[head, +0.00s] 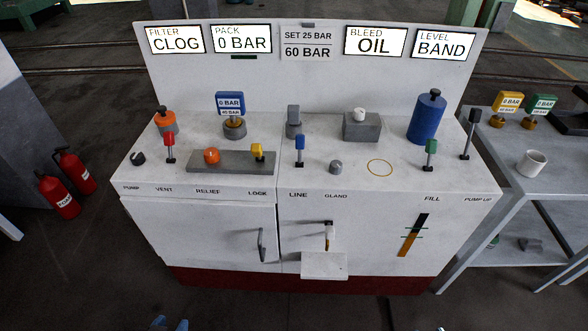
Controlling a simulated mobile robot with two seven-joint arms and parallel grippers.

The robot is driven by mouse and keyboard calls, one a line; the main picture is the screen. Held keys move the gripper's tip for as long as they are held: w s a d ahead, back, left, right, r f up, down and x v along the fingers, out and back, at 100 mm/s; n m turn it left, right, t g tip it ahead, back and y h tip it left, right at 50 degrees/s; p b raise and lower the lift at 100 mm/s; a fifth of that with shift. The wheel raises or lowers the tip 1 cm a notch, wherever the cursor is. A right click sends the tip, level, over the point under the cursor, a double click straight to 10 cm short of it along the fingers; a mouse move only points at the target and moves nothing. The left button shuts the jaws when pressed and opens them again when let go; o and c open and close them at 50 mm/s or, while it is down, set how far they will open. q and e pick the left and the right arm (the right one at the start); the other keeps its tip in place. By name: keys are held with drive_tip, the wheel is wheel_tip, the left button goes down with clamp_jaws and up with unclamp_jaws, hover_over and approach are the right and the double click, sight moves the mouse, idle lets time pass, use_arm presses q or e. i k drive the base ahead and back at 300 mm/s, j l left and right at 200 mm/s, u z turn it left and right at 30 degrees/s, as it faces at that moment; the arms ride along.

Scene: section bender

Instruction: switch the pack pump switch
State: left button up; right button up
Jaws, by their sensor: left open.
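A small dark rotary knob (138,158) sits at the front left of the white bench top, above the label PUMP (132,188); it looks like the pump switch. Which way it is turned is too small to tell. The PACK display (241,39) on the back panel reads 0 BAR. My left gripper (170,323) shows only its blue fingertips at the bottom edge; they are apart and empty, well below and in front of the bench. Only a tiny bit of what may be my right gripper (440,329) shows at the bottom edge.
A red lever (169,146) stands just right of the knob, with an orange-topped valve (165,122) behind. Other levers and a blue cylinder (427,118) stand farther right. Red extinguishers (60,195) stand on the floor at left. The floor before the bench is clear.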

sight(137, 158)
drive_tip(key=i+l, duration=0.1)
drive_tip(key=i, duration=0.2)
drive_tip(key=i+u, duration=0.15)
drive_tip(key=u, duration=0.7)
